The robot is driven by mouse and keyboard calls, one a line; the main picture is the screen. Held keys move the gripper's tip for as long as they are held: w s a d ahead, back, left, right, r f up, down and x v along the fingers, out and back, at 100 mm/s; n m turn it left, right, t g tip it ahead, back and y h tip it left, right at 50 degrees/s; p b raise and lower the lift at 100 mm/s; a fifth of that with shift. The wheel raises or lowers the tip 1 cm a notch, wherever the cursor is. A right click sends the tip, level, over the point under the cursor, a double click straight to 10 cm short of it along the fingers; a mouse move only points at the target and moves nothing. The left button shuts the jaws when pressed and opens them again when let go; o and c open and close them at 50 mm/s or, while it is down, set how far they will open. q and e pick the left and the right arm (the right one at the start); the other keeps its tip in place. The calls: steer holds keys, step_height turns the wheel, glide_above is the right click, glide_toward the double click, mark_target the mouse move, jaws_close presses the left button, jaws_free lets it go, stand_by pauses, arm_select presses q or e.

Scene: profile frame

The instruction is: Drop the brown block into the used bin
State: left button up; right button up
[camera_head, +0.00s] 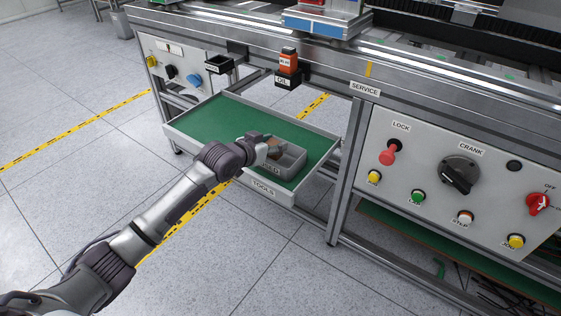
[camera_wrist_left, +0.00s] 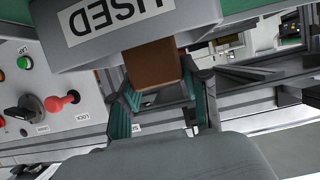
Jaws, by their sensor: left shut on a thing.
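The used bin (camera_head: 293,162) is a grey open box labelled USED, standing on the green tools drawer. My left gripper (camera_head: 262,140) is at the bin, and its arm reaches in from the left. It is shut on the brown block (camera_head: 275,149), of which only a small part shows in the head view. In the left wrist view the brown block (camera_wrist_left: 152,64) sits between the fingers of the gripper (camera_wrist_left: 163,84), right at the rim of the used bin (camera_wrist_left: 60,56). I cannot tell how far the block is inside the bin. My right gripper is not in view.
The tools drawer (camera_head: 215,112) is pulled out, with bare green surface left of the bin. An oil holder (camera_head: 288,80) with an orange-red item hangs behind it. A control panel (camera_head: 440,215) with knobs and buttons stands right of the drawer. Open floor lies in front.

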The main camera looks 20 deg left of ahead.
arm_select(q)
steer(key=o, duration=1.3)
steer(key=v, duration=1.2)
steer(key=shift+r, duration=0.1)
